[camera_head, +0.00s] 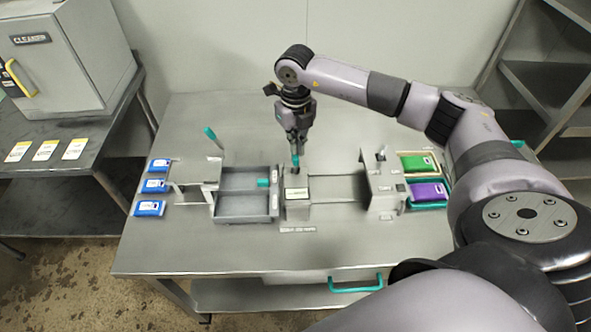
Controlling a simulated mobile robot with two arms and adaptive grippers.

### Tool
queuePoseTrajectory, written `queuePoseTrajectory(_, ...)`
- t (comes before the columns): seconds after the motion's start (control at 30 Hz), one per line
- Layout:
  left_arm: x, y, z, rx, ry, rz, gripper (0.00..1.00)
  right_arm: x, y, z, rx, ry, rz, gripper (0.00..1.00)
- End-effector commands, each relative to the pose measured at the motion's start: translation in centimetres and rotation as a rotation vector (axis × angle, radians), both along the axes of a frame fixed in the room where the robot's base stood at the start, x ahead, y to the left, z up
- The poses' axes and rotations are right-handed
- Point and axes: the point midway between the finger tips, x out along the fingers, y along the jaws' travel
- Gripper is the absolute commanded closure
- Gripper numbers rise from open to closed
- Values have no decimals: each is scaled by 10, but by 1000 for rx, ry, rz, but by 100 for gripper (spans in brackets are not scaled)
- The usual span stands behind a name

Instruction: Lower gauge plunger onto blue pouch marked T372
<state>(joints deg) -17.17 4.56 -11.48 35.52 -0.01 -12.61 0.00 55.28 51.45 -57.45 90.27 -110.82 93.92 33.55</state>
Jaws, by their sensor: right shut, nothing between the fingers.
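Three blue pouches lie in a column at the left of the steel table: a far one (160,165), a middle one (154,186) and a near one (149,208). Their markings are too small to read, so I cannot tell which is T372. A grey fixture with a pale label plate (298,193) stands mid-table. A teal knob (295,160) rises behind it, possibly the gauge plunger. My right gripper (297,150) points down right at this knob, its fingers shut and empty. I cannot tell whether they touch it. My left gripper is out of view.
A grey two-part tray (245,206) sits left of the fixture, a teal lever (213,138) behind it. Green (418,163) and purple (427,192) pouches lie in trays at right. A cabinet (62,55) stands at left. The table's front strip is clear.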

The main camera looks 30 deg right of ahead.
Motion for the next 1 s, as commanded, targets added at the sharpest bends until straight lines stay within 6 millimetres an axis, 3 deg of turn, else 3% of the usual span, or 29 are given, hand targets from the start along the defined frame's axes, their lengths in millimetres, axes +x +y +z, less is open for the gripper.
queuePoseTrajectory(1.0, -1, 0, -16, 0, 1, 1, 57, 0, 0, -21, 0, 1, 1, 100)
